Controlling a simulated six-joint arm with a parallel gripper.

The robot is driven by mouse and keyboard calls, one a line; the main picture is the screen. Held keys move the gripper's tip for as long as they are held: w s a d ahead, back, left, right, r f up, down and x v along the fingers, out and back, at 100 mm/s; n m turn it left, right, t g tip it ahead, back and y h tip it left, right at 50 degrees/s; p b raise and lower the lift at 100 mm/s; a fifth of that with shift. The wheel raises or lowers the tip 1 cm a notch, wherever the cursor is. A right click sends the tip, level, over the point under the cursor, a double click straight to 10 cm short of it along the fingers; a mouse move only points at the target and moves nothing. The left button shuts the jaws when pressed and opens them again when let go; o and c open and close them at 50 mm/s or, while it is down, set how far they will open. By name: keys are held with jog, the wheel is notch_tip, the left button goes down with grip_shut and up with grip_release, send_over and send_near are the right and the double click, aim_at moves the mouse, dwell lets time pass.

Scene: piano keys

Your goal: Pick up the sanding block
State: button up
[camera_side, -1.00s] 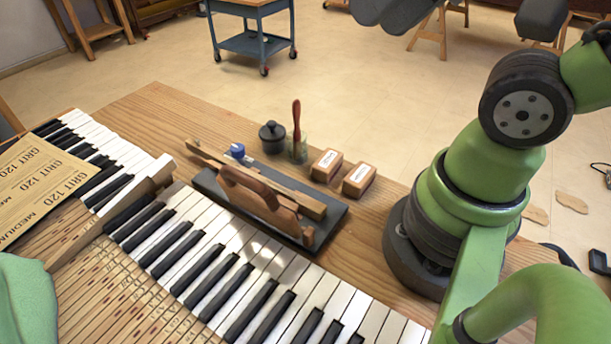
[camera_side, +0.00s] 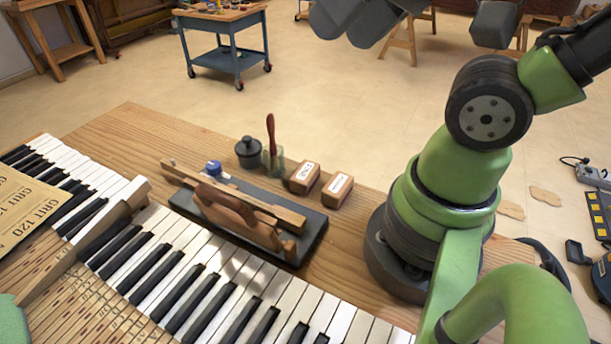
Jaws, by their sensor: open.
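Two small wooden blocks with white labels on top stand side by side on the bench, the left one (camera_side: 303,181) and the right one (camera_side: 337,190). They look like sanding blocks; their lettering is too small to read surely. My gripper (camera_side: 428,38) shows as dark fingers at the top edge, spread wide apart, with nothing visible between them. It is open, and appears above and to the right of the blocks, apart from them. The upper part of the gripper and my wrist are out of frame.
A dark tray (camera_side: 310,240) holding a wooden bar and curved brown tool lies left of the blocks. A black lidded pot (camera_side: 249,153) and a glass jar (camera_side: 273,162) with a red-handled tool stand behind. Piano keys (camera_side: 200,255) run along the front. Bare bench lies right.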

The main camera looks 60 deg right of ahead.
jog(key=w+d+f+n+g, duration=0.2)
jog(key=w+f+n, duration=0.1)
jog(key=f+n, duration=0.3)
jog(key=w+d+f+n+g+h, duration=0.1)
jog(key=w+d+f+n+g, duration=0.1)
jog(key=f+n, duration=0.5)
jog(key=w+d+f+n+g+h, duration=0.1)
jog(key=w+d+f+n+g, duration=0.2)
jog(key=f+n, duration=0.4)
jog(key=shift+w+d+f+n, duration=0.1)
jog(key=shift+w+n, duration=0.25)
jog(key=shift+n, duration=0.25)
jog(key=shift+w+d+f+n, duration=0.1)
jog(key=shift+w+n, duration=0.2)
jog(key=shift+n, duration=0.3)
send_over(304, 172)
jog(key=f, duration=0.4)
jog(key=shift+s+a, duration=0.15)
jog(key=shift+a, duration=0.05)
jog(key=shift+d+f, duration=0.15)
jog(key=shift+f, duration=2.9)
jog(key=shift+c, duration=0.5)
